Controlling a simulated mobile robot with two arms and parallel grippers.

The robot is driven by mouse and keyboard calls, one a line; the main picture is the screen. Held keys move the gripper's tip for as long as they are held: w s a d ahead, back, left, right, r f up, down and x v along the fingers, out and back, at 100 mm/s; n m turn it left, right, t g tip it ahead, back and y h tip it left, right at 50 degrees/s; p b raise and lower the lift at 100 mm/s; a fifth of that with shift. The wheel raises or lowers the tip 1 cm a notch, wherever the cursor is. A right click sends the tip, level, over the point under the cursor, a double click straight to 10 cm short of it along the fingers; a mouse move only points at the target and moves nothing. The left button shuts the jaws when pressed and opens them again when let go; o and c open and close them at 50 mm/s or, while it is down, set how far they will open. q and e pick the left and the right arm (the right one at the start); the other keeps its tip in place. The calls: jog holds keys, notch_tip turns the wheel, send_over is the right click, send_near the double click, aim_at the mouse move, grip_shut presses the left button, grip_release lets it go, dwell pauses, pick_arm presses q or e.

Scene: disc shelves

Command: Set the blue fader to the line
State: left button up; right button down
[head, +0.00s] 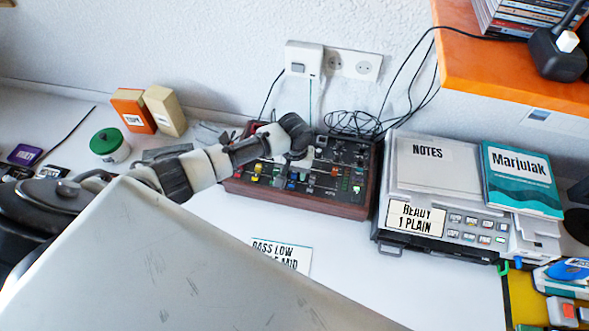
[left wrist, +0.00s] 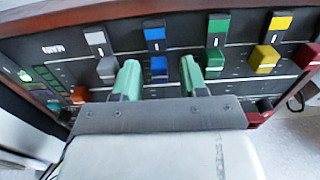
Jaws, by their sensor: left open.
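The mixer (head: 348,207), a dark panel in a red-brown case, stands against the wall in the head view. In the left wrist view, the blue fader cap (left wrist: 159,66) sits below a blue label (left wrist: 154,33) with a short white mark (left wrist: 156,46) under it. The cap appears apart from and below that mark. My left gripper (left wrist: 159,79) is open, with its two green-tipped fingers either side of the blue cap and visible gaps on both sides. In the head view, my left arm reaches over the mixer and hides part of it. My right gripper is not visible.
The grey fader cap (left wrist: 107,68) and green fader cap (left wrist: 215,58) are close outside the fingers. Yellow (left wrist: 264,59) and red (left wrist: 307,56) caps lie farther right. A grey device (head: 440,175) marked NOTES stands right of the mixer. Loose black cables (head: 355,122) lie behind.

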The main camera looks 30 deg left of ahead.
pick_arm(q)
jog(key=shift+c, duration=0.4)
grip_shut()
jog(key=shift+w, duration=0.1)
jog(key=shift+w+a+b, duration=0.25)
jog(key=shift+w+b, duration=0.25)
jog(key=shift+w, duration=0.6)
jog(key=shift+w+a, duration=0.15)
jog(key=shift+w, duration=0.4)
jog(key=shift+o, duration=0.4)
grip_release()
jog(key=shift+s, duration=0.1)
notch_tip(320, 180, up, 11)
